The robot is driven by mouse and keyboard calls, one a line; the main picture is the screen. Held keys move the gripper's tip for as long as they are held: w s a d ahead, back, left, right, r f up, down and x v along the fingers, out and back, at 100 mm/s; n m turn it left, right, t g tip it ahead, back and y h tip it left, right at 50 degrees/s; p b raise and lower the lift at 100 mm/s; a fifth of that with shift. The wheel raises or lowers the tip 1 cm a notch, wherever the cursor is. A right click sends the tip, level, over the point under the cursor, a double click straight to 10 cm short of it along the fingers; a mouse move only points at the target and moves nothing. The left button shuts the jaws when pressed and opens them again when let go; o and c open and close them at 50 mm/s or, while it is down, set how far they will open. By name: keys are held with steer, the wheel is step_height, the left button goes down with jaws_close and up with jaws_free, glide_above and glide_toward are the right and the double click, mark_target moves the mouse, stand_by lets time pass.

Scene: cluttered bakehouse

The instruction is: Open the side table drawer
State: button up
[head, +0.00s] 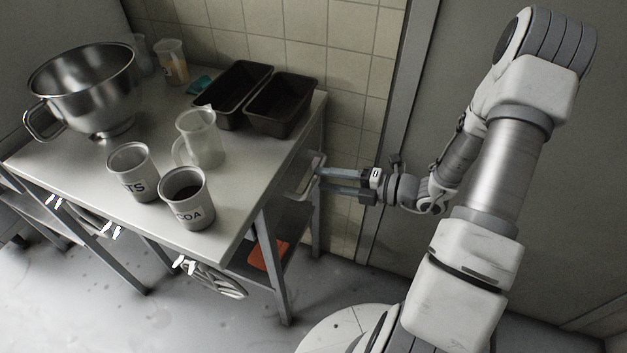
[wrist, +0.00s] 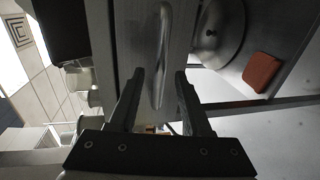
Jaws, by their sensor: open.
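The side table (head: 262,150) stands at left with a pale worktop. Its drawer front (head: 298,182) is on the table's right end, under the worktop, and looks shut. The drawer front (wrist: 130,35) also shows in the wrist view, with a curved metal bar handle (wrist: 164,50). My gripper (head: 320,179) reaches in from the right, level with the drawer front. In the wrist view my gripper (wrist: 160,74) is open, its fingers on either side of the handle. I cannot tell whether either finger touches the handle.
A steel bowl (head: 85,85), two labelled cups (head: 188,205), a clear jug (head: 203,140) and dark loaf tins (head: 280,105) stand on the worktop. An orange-red item (head: 266,254) and a round metal lid (wrist: 220,32) lie below. A tiled wall (head: 345,60) is behind; floor is free in front.

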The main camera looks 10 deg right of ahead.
mark_target(313, 175)
steer(key=shift+b+x, duration=0.3)
steer(key=shift+x, duration=1.65)
jaws_close()
